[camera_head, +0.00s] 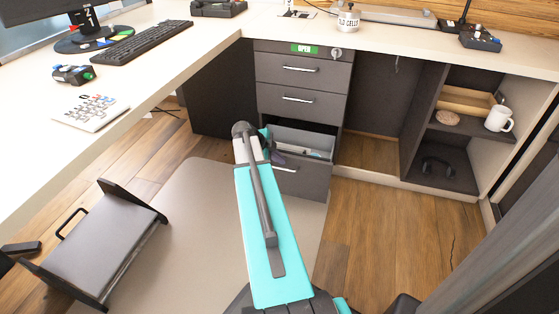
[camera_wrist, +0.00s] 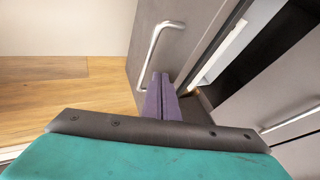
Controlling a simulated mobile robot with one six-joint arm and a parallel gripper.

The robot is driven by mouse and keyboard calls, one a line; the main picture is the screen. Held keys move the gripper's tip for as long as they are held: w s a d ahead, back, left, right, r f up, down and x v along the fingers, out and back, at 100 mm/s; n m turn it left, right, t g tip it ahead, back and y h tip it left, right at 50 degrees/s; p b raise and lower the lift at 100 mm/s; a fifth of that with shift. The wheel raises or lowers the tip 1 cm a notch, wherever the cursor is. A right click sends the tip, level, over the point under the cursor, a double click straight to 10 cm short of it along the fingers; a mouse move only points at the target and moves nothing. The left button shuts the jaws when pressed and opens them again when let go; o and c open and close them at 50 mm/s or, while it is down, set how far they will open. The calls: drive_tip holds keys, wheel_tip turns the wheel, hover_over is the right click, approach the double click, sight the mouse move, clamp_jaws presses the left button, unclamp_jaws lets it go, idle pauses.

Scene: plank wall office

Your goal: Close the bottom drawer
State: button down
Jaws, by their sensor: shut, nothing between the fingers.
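The bottom drawer (camera_head: 312,182) of the grey drawer unit stands pulled out, and its light interior shows below the closed drawers above. Its grey front with a silver bar handle (camera_wrist: 160,40) fills the upper middle of the wrist view. My gripper (camera_head: 279,158) is at the drawer's left side in the head view, close to its front and handle. In the wrist view the purple fingers of my gripper (camera_wrist: 161,80) are together, empty, with tips near the handle. I cannot tell whether they touch the front. My arm hides part of the drawer's left side.
Two closed drawers (camera_head: 300,72) with bar handles sit above. An open shelf (camera_head: 440,135) with a white mug (camera_head: 498,118) is at right. The desk (camera_head: 150,60) runs overhead on the left. A low dark stand (camera_head: 105,240) is on the floor at left. Wood floor (camera_head: 360,240) is clear right of my arm.

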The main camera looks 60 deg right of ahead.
drive_tip(key=w+d+p, duration=0.1)
drive_tip(key=w+d, duration=0.2)
drive_tip(key=d, duration=0.8)
drive_tip(key=w+d+p, duration=0.1)
drive_tip(key=w+d, duration=0.3)
drive_tip(key=d, duration=0.7)
drive_tip(key=shift+d, duration=0.15)
drive_tip(key=a+r+p, duration=0.3)
drive_tip(key=a+r, duration=0.5)
drive_tip(key=a, duration=0.1)
drive_tip(key=shift+w+a, duration=0.25)
drive_tip(key=shift+w, duration=0.15)
idle(0.4)
